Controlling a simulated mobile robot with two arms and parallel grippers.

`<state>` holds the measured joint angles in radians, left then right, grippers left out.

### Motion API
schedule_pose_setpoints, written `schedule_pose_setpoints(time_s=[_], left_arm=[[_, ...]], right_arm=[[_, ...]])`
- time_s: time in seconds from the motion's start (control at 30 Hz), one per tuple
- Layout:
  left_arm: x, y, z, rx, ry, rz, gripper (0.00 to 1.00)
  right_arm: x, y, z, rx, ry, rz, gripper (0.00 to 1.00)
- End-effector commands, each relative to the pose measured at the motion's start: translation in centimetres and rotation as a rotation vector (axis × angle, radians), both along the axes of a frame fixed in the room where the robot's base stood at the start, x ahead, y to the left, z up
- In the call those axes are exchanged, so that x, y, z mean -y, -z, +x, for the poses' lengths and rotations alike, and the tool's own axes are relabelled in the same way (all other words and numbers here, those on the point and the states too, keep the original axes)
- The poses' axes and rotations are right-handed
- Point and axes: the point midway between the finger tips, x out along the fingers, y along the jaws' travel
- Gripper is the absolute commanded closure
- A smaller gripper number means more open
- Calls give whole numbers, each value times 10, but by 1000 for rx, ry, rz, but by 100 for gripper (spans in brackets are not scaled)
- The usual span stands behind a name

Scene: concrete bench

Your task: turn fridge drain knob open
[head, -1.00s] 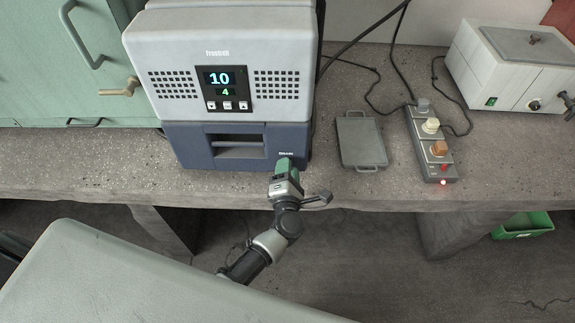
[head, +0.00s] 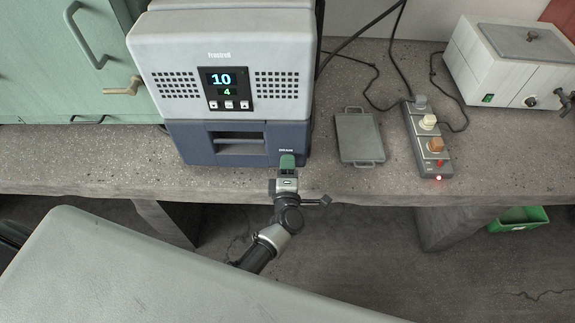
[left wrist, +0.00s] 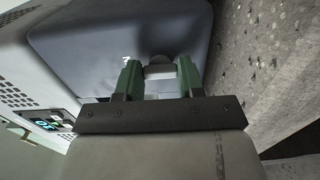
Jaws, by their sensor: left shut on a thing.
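The fridge (head: 217,104) is a grey and dark blue box on the bench, with a display reading 10 and 4 and a "DRAIN" label at the lower right of its blue front. My left gripper (head: 287,160) is just below that label, against the lower front. In the left wrist view, its green fingers (left wrist: 159,75) are shut on the grey drain knob (left wrist: 158,72), seen between them. In the head view the fingers hide the knob. How far the knob is turned cannot be told. My right gripper is not in view.
A grey tray (head: 359,137) and a power strip (head: 420,125) with plugs and a red light lie right of the fridge. A white box with taps (head: 507,65) stands at the far right.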

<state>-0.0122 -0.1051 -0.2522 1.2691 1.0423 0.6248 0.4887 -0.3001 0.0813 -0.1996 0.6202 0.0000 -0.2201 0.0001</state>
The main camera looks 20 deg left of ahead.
Motion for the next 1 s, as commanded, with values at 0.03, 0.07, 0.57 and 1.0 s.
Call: schedule_pose_setpoints(time_s=[0.03, 0.07, 0.57, 1.0], left_arm=[[1, 1, 0, -3, 3, 3, 85], [1, 1, 0, -3, 3, 3, 85], [0, 1, 0, -2, 2, 2, 36], [10, 3, -36, -4, 1, 0, 36]], right_arm=[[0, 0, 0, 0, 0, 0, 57], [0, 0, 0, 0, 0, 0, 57], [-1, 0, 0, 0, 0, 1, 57], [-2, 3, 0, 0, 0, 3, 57]])
